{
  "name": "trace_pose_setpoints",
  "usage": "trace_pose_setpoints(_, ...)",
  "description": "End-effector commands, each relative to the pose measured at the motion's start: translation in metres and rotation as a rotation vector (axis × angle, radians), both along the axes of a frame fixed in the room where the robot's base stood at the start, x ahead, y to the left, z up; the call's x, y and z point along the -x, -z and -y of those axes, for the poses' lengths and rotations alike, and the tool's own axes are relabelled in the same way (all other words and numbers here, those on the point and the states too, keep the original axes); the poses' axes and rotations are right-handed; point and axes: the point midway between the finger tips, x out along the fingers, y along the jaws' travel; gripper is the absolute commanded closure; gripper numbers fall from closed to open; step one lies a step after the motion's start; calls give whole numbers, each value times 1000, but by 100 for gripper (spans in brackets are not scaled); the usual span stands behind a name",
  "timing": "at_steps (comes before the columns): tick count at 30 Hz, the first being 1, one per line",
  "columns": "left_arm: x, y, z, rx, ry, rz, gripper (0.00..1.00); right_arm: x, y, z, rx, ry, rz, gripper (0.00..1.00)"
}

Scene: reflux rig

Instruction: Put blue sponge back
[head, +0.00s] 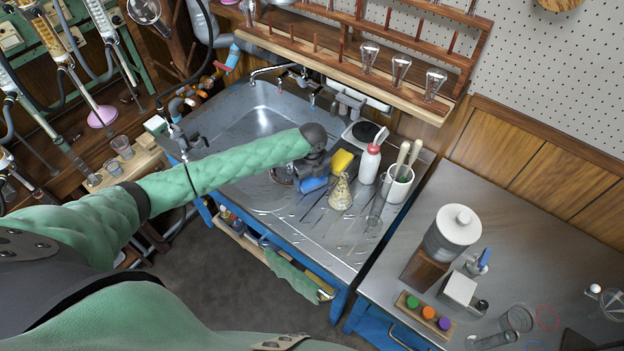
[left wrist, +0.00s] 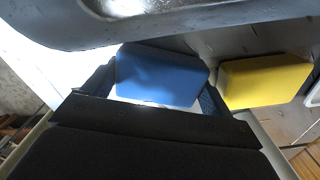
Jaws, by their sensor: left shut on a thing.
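The blue sponge (head: 313,184) is at my left gripper (head: 312,172), above the ridged drainboard right of the sink basin. In the left wrist view the blue sponge (left wrist: 162,75) sits between the fingers of the left gripper (left wrist: 160,95), which is shut on it. A yellow sponge (head: 343,162) stands just right of the gripper; it also shows in the left wrist view (left wrist: 264,80), beside the blue one. I cannot tell whether the blue sponge touches what is under it. My right gripper is not in view.
A straw-coloured conical flask-shaped item (head: 340,192), a white bottle with a red top (head: 369,163) and a white crock of tools (head: 397,184) stand close on the right. The sink basin (head: 255,125) is left. A wooden rack (head: 370,40) overhangs behind.

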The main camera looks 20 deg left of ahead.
Motion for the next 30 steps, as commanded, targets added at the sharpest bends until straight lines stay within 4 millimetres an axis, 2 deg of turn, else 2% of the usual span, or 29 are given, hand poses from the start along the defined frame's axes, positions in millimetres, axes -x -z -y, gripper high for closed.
trace_pose_setpoints(18, 1, 11, 0, 0, 0, -1, 43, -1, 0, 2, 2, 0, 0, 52)
trace_pose_setpoints(19, 1, 11, 0, 0, 0, -1, 9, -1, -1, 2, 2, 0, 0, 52)
trace_pose_setpoints(20, 1, 12, 0, -1, 0, -2, 3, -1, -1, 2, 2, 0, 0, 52)
trace_pose_setpoints(21, 2, 12, 0, -1, 0, -4, 0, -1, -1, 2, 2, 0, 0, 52)
trace_pose_setpoints(30, 5, 17, -1, -4, 1, -10, 0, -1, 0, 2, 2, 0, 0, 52)
